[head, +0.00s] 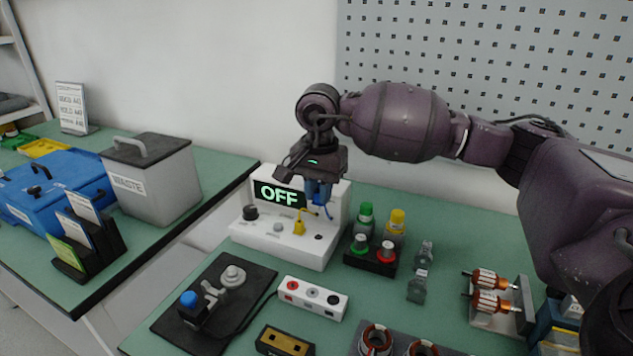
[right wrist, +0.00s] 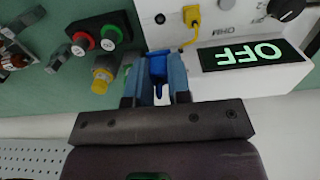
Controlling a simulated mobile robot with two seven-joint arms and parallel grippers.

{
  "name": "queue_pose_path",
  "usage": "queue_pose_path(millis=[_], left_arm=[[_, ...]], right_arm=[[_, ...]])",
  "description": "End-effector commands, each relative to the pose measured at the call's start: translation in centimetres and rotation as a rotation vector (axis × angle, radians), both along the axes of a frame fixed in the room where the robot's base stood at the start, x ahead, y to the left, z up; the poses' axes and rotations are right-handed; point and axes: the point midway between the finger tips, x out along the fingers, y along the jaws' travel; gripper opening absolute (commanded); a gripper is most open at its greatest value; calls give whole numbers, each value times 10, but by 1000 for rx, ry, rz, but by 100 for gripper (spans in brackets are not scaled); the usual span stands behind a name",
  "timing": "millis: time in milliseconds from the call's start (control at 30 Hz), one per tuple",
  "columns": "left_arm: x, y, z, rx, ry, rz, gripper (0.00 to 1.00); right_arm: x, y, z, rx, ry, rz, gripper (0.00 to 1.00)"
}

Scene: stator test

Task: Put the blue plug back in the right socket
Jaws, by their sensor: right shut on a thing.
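My right gripper (head: 318,200) is shut on the blue plug (right wrist: 158,66) and holds it above the right part of the white tester (head: 282,247). A short blue piece (head: 329,211) hangs below the gripper in the head view. A yellow plug (head: 299,226) sits in a socket on the tester's top; it also shows in the right wrist view (right wrist: 191,17). The right socket (head: 318,237) is a dark, empty hole to the right of the yellow plug, also visible in the right wrist view (right wrist: 160,18). The blue plug is apart from it. My left gripper is out of view.
The tester's display (head: 279,194) reads OFF. Green and yellow-capped items (head: 366,215) and a button box (head: 371,255) stand close on the right. A white three-jack block (head: 312,298) and a black mat (head: 240,275) lie in front.

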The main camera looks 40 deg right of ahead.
Motion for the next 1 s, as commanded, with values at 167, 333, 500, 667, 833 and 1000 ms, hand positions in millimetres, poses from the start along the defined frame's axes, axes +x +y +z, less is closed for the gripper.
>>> queue_pose_path(millis=[167,333,500,667,833,1000], left_arm=[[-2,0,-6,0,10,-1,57],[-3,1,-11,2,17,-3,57],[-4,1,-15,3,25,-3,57],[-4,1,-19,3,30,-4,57],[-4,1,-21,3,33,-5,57],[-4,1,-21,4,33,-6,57]], right_arm=[[0,0,-18,0,4,0,0],[0,0,-32,1,5,0,0],[0,0,-45,1,4,0,0],[0,0,-56,0,4,0,0],[0,0,-63,0,1,-1,0],[0,0,-65,1,0,-1,0]])
